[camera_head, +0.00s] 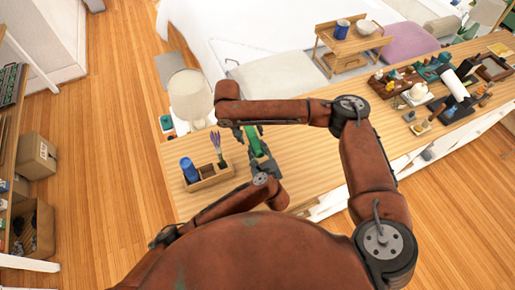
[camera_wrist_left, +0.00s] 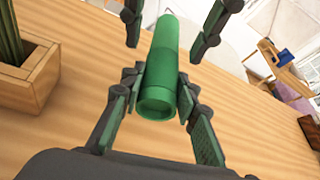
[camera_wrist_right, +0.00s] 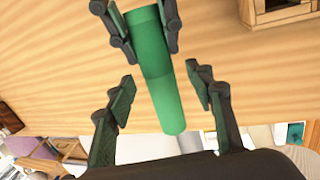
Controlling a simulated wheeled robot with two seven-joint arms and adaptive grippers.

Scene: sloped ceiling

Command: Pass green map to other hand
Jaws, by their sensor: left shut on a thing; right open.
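The green map (camera_head: 254,141) is a rolled tube held above the wooden table. My left gripper (camera_head: 262,163) is shut on its near end; in the left wrist view the fingers press both sides of the green map (camera_wrist_left: 157,75). My right gripper (camera_head: 244,129) is at the far end. In the right wrist view my right gripper (camera_wrist_right: 161,76) is open, with its fingers on either side of the free part of the green map (camera_wrist_right: 160,85) and gaps between. My left gripper (camera_wrist_right: 145,35) also shows there at the top.
A wooden holder (camera_head: 211,180) with a blue cup (camera_head: 189,170) and a purple plant (camera_head: 216,144) stands left of the grippers. Several small objects and trays crowd the table's right end; the table's middle is clear.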

